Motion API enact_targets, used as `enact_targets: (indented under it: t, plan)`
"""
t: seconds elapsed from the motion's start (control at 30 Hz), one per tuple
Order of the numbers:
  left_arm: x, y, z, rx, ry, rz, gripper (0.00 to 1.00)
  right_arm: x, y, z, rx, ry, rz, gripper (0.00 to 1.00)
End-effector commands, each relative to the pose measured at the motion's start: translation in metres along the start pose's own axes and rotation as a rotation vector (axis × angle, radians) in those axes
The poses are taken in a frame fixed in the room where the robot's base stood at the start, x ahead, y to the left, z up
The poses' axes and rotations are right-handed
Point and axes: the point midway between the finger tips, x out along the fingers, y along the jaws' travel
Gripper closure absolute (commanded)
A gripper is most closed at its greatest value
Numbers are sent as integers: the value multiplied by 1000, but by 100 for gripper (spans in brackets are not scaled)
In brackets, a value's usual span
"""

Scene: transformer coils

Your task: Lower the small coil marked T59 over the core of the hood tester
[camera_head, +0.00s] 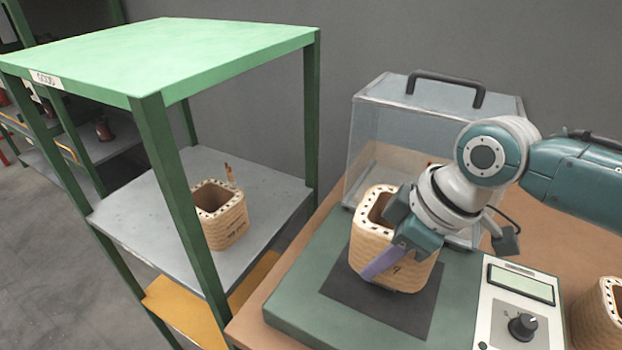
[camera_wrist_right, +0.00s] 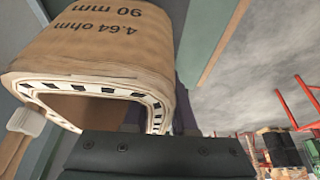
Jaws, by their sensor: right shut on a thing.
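A tan wound coil (camera_head: 364,243) with an open top and a dashed rim is upright over the dark square pad (camera_head: 400,310) of the hood tester (camera_head: 290,315). Its front mark is partly covered; I cannot read it whole. My right gripper (camera_head: 402,237) is shut on this coil's wall at the right front. In the right wrist view the coil (camera_wrist_right: 120,50) fills the upper left, with "4.64 ohm" and "90 mm" upside down. The core is hidden, and I cannot tell whether the coil touches the pad. My left gripper is out of view.
The clear hood (camera_head: 385,120) with a black handle stands behind the coil. A control panel (camera_head: 515,310) with a knob is at right. Another coil (camera_head: 600,315) stands at the right edge. A green shelf (camera_head: 165,50) at left holds another coil (camera_head: 222,220).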

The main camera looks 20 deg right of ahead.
Motion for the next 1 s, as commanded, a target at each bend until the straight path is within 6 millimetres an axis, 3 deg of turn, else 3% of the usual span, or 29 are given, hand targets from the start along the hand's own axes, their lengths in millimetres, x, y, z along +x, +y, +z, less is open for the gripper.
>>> enact_targets:
  t: [0.53, 1.0]
  plan:
    - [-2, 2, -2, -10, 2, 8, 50, 0, 1, -1, -1, 3, 2, 100]
    - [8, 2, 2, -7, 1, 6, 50, 14, 1, 5, -1, 3, 2, 100]
